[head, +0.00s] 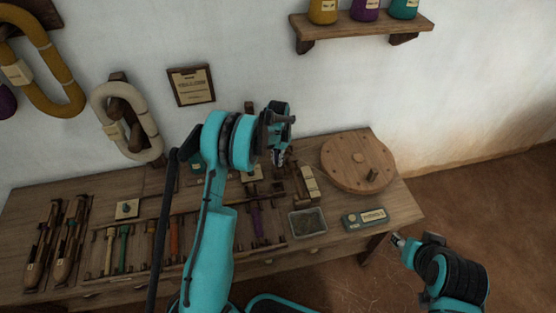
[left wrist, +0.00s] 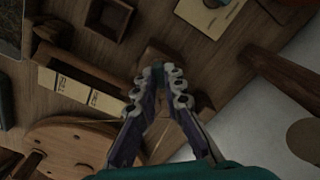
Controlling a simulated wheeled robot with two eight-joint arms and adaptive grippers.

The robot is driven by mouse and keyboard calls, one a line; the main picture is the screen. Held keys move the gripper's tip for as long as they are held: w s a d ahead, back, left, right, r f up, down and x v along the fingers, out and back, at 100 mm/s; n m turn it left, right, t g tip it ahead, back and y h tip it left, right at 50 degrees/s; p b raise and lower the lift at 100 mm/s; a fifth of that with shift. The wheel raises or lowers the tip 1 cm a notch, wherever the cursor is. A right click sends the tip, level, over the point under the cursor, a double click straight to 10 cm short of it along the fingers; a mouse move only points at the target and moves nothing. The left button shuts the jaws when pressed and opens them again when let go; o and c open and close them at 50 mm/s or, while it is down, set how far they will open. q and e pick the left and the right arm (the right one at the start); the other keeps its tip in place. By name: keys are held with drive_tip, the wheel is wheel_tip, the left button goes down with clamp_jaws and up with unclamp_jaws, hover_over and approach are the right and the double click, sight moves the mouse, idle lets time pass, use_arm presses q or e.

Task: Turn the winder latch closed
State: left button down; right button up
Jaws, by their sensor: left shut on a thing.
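My left gripper (head: 278,157) is over the back of the wooden bench, left of the round wooden disc (head: 348,165). In the left wrist view its fingertips (left wrist: 160,76) come together on a small dark part beside a brown wooden block (left wrist: 152,57). I take this part to be the winder latch; the fingers cover most of it, and its turn angle cannot be read. The disc also shows in the left wrist view (left wrist: 75,145), close beside the fingers. My right gripper (head: 398,241) is low at the right, in front of the bench and apart from everything; its jaw opening is too small to tell.
A block with pale labels (head: 308,183), a grey tray (head: 307,222) and a labelled box (head: 367,218) stand near the disc. A rack with several coloured handled tools (head: 175,240) fills the middle. A shelf (head: 360,27) with jars hangs above. Floor at right is clear.

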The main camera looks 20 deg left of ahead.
use_arm(q)
drive_tip(key=m, duration=0.4)
drive_tip(key=shift+m, duration=2.1)
drive_tip(key=c, duration=1.6)
unclamp_jaws()
wheel_tip(320, 180, up, 12)
drive_tip(key=shift+f, duration=0.1)
